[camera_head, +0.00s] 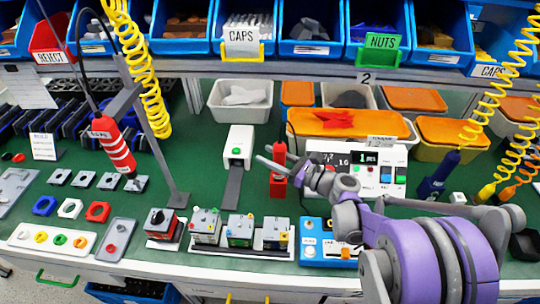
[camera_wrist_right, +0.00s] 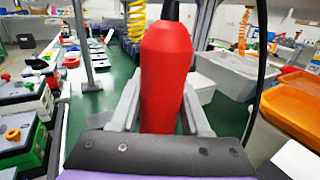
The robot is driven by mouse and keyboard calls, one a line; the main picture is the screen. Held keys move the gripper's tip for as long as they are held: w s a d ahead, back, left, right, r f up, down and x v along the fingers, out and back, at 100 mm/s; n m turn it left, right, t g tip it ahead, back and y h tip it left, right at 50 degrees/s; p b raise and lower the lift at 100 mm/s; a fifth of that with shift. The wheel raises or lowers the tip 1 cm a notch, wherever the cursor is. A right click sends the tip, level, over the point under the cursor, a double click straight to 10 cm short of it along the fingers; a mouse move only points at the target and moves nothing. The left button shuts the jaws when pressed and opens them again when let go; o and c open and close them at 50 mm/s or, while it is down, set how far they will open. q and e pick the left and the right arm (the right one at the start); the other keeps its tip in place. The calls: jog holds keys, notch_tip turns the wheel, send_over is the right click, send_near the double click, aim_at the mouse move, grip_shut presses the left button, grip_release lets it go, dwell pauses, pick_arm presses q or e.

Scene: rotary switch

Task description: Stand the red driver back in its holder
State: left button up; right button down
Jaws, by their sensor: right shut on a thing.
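The red driver (camera_head: 279,154) stands upright in the head view. My right gripper (camera_head: 274,160) is shut around its handle, with the fingers coming from the right. In the right wrist view the red driver (camera_wrist_right: 166,75) fills the middle, upright between the two fingers. The red holder (camera_head: 278,188) is on the green bench right below the driver. The fingers partly cover the gap between them, so I cannot tell whether the driver's lower end sits in the holder. My left gripper is not in view.
A blue driver (camera_head: 446,168) stands in a blue holder to the right. A white display box (camera_head: 362,165) is close behind my right gripper. A white dispenser (camera_head: 238,146) is to the left. A red striped tool (camera_head: 113,147) hangs at the left. Switch units (camera_head: 240,229) line the front.

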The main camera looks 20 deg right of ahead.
jog(key=shift+f, duration=0.1)
jog(key=shift+f, duration=0.15)
jog(key=shift+f+b, duration=0.2)
jog(key=shift+b, duration=0.15)
dwell(0.3)
jog(key=shift+c, duration=1.5)
grip_release()
jog(key=v, duration=1.1)
